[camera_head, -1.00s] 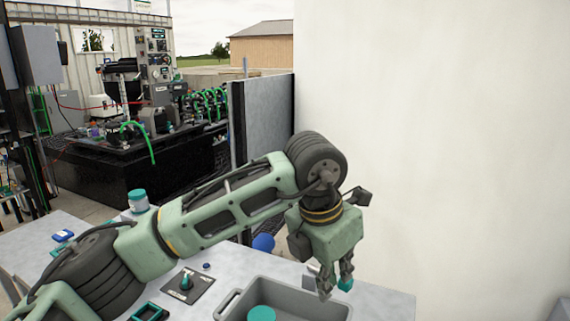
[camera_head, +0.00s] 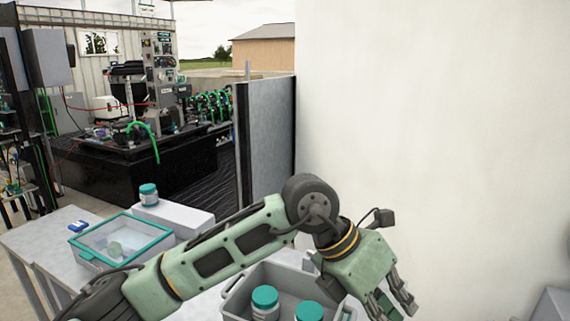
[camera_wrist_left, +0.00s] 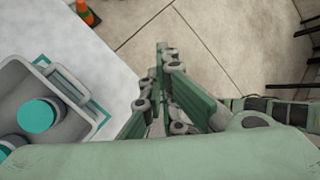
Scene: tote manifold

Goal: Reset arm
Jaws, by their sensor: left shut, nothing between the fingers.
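My left arm reaches in from the lower left of the head view. Its gripper (camera_head: 392,305) points down at the lower right, past the right end of a grey tote (camera_head: 236,304). In the left wrist view the gripper (camera_wrist_left: 165,58) has its fingers together with nothing between them, over the floor beside the table edge. The tote (camera_wrist_left: 76,93) lies to its left there. Jars with teal lids stand in the tote: one (camera_head: 265,298) and another (camera_head: 309,312). My right gripper is not in view.
A teal-framed clear-lidded box (camera_head: 120,240) and a teal-lidded jar (camera_head: 148,194) on a white block (camera_head: 172,214) stand on the table (camera_head: 45,235). A white wall (camera_head: 430,120) rises behind the gripper. An orange cone (camera_wrist_left: 86,12) stands on the tiled floor (camera_wrist_left: 220,40).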

